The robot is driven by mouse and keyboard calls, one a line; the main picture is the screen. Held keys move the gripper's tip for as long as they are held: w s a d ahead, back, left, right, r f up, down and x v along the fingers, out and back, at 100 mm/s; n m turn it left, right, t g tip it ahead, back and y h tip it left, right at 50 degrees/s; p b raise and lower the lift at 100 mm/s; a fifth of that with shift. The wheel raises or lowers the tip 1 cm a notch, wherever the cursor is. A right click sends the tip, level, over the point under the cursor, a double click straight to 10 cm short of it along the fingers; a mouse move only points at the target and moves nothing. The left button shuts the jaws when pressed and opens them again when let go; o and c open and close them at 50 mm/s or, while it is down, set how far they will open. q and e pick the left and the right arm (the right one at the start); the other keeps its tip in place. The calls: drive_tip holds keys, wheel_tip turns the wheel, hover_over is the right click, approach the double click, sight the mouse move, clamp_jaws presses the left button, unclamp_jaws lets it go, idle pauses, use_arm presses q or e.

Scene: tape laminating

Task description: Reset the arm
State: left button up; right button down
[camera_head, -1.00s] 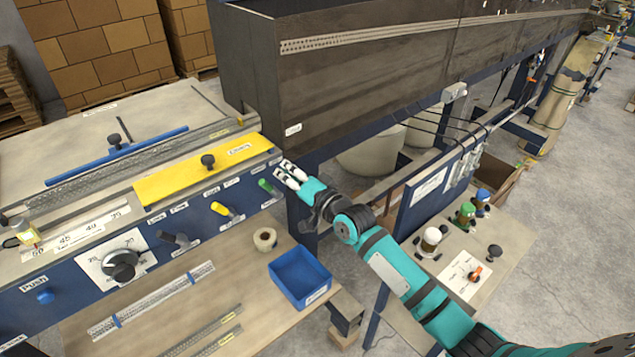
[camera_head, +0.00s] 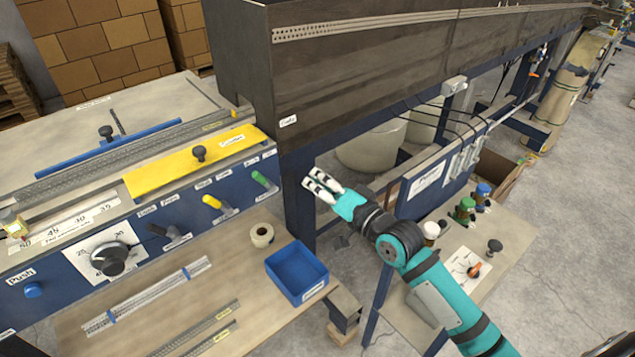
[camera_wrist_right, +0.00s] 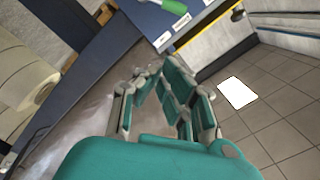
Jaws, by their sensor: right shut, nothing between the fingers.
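My right gripper (camera_head: 321,188) is shut and empty in the head view. It hangs in the air in front of the dark blue post of the machine, to the right of the control panel and apart from it. My teal right arm runs from it to the lower right. In the right wrist view the gripper fingers (camera_wrist_right: 168,95) show above the teal gripper body. The lever with the green handle (camera_head: 264,182) on the panel stands to the left of the gripper; it also shows at the top of the right wrist view (camera_wrist_right: 174,6). My left gripper is not in view.
A blue bin (camera_head: 297,272) and a tape roll (camera_head: 261,235) rest on the lower wooden table (camera_head: 170,325). The panel carries a yellow-handled lever (camera_head: 212,202), a black dial (camera_head: 109,258) and a yellow plate (camera_head: 150,180). A side table (camera_head: 500,262) with colored knobs stands at right.

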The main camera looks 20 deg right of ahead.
drive_tip(key=s+d+f+g+h+b, duration=0.1)
drive_tip(key=d+f+g+h, duration=0.1)
drive_tip(key=f, duration=1)
drive_tip(key=s+d+f+g+h, duration=0.1)
drive_tip(key=d+f+h, duration=0.15)
drive_tip(key=f, duration=0.85)
drive_tip(key=s+d+f+n+g, duration=0.15)
drive_tip(key=s+f, duration=0.25)
drive_tip(key=f, duration=0.5)
drive_tip(key=s+f+n+g, duration=0.1)
drive_tip(key=s+f+g, duration=0.2)
drive_tip(key=s+f, duration=0.35)
drive_tip(key=s+f+n+g+h+b, duration=0.2)
drive_tip(key=s+f+n+g, duration=0.2)
drive_tip(key=s+f, duration=1.45)
drive_tip(key=s+f+n+g, duration=0.1)
drive_tip(key=s+f+g, duration=0.1)
drive_tip(key=s, duration=0.7)
drive_tip(key=s+a+f+n+g, duration=0.1)
drive_tip(key=s+f+n+g, duration=0.1)
drive_tip(key=s+f, duration=0.3)
drive_tip(key=s, duration=0.4)
drive_tip(key=shift+s, duration=0.25)
drive_tip(key=shift+a, duration=0.1)
